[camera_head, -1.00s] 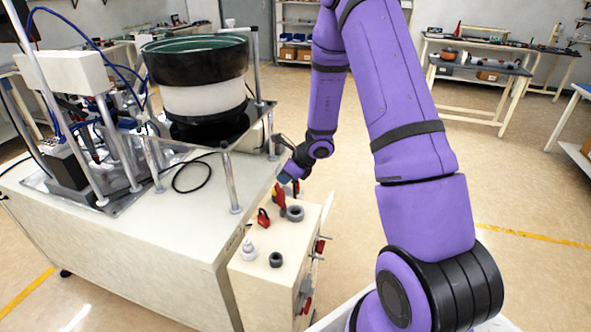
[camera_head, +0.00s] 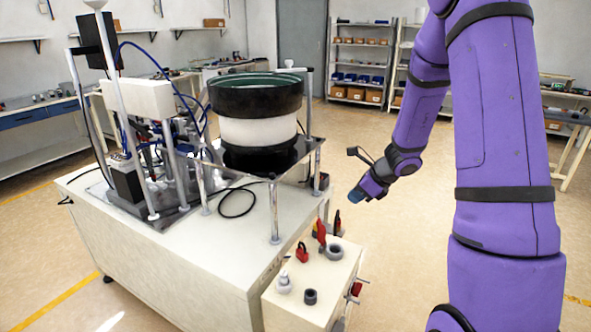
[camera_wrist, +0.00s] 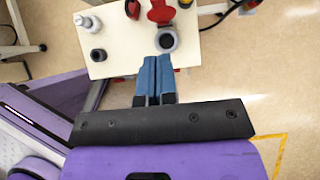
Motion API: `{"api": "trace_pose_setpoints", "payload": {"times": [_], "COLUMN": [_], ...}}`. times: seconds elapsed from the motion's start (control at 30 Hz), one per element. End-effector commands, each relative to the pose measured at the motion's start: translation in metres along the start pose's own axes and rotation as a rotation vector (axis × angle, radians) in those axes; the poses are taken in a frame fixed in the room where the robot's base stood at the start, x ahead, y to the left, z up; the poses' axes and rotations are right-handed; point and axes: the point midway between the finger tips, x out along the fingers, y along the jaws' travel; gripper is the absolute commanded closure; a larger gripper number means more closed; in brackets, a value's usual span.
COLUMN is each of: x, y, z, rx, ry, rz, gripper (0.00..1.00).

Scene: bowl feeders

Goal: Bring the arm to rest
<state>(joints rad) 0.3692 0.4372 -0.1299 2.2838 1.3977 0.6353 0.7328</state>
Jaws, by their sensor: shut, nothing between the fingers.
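My purple arm runs down the right side of the head view. My gripper (camera_head: 356,195) hangs in the air to the right of the bowl feeder, above and beyond the small cream side box (camera_head: 318,295). In the wrist view my gripper (camera_wrist: 156,66) shows its two blue fingers pressed together with nothing between them. The fingertips point toward a grey ring (camera_wrist: 166,40) on the side box, which also shows in the head view (camera_head: 335,251). I see no contact between the fingers and the ring.
The bowl feeder (camera_head: 256,105) stands on a cream cabinet (camera_head: 150,250) at left. Red parts (camera_head: 302,252), a white part (camera_head: 284,282) and a dark ring (camera_head: 310,297) sit on the side box. Shelves (camera_head: 357,60) stand at the back.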

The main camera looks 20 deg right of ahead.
Motion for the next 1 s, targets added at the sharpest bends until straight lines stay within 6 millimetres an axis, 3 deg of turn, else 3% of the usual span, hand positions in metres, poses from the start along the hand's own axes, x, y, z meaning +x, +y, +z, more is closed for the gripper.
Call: {"api": "trace_pose_setpoints", "payload": {"times": [0.17,0.33,0.5,0.7,1.0], "x": [-0.003,-0.025,-0.061,-0.106,-0.170], "y": [0.002,0.022,0.064,0.115,0.187], "z": [0.004,0.031,0.068,0.095,0.106], "rx": [-0.020,-0.197,-0.516,-0.899,-1.460], "ry": [-0.002,-0.016,-0.028,-0.022,0.036], "rz": [0.002,0.026,0.069,0.111,0.156], "gripper": [1.00,1.00,1.00,1.00,1.00]}}
